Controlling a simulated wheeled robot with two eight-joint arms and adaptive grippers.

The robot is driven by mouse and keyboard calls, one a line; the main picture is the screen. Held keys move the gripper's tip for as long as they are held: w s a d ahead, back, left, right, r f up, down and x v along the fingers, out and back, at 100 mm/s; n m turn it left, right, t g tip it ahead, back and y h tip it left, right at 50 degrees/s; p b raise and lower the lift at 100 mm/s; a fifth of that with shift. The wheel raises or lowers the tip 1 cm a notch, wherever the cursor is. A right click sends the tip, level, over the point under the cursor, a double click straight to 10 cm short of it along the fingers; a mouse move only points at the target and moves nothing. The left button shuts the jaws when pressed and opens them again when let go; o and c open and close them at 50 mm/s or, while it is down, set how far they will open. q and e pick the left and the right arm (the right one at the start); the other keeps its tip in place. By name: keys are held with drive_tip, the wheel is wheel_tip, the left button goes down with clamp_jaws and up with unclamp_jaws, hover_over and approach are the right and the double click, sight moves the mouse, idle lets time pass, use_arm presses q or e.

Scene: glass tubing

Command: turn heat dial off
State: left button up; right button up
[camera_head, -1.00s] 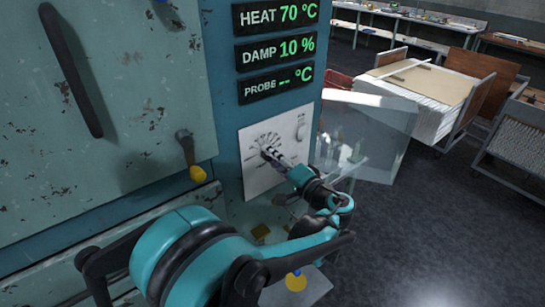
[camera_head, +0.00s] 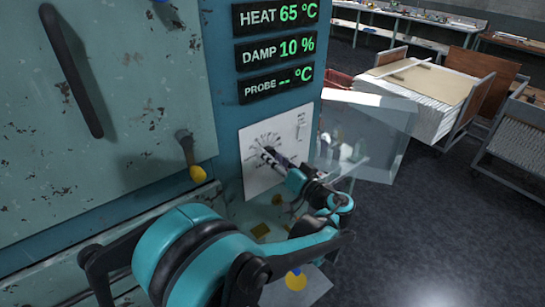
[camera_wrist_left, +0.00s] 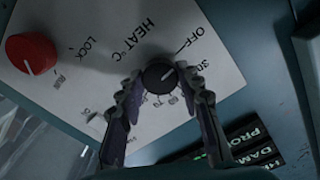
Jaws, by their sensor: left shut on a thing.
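The heat dial (camera_wrist_left: 159,76) is a small black round knob on a white panel (camera_wrist_left: 225,60), with "HEAT °C", "OFF" and "30" printed around it. In the left wrist view its white pointer line aims toward the OFF side. My left gripper (camera_wrist_left: 160,88) is shut on the dial, one finger at each side. In the head view the left gripper (camera_head: 268,158) reaches the white panel (camera_head: 256,188) and largely hides the dial. The heat display (camera_head: 277,15) reads 65 °C. My right gripper is not in view.
A red LOCK knob (camera_wrist_left: 31,53) sits on the same panel. A clear box (camera_head: 375,125) stands just right of the panel. Displays for damp (camera_head: 275,49) and probe (camera_head: 275,85) are above. A yellow-tipped lever (camera_head: 191,160) is at the left.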

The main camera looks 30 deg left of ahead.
use_arm(q)
drive_tip(key=shift+f, duration=0.1)
idle(0.4)
drive_tip(key=o, duration=1.2)
drive_tip(key=shift+c, duration=0.2)
drive_tip(key=shift+d, duration=0.1)
drive_tip(key=v, duration=1.1)
drive_tip(key=shift+s+d, duration=0.15)
drive_tip(key=shift+d, duration=0.25)
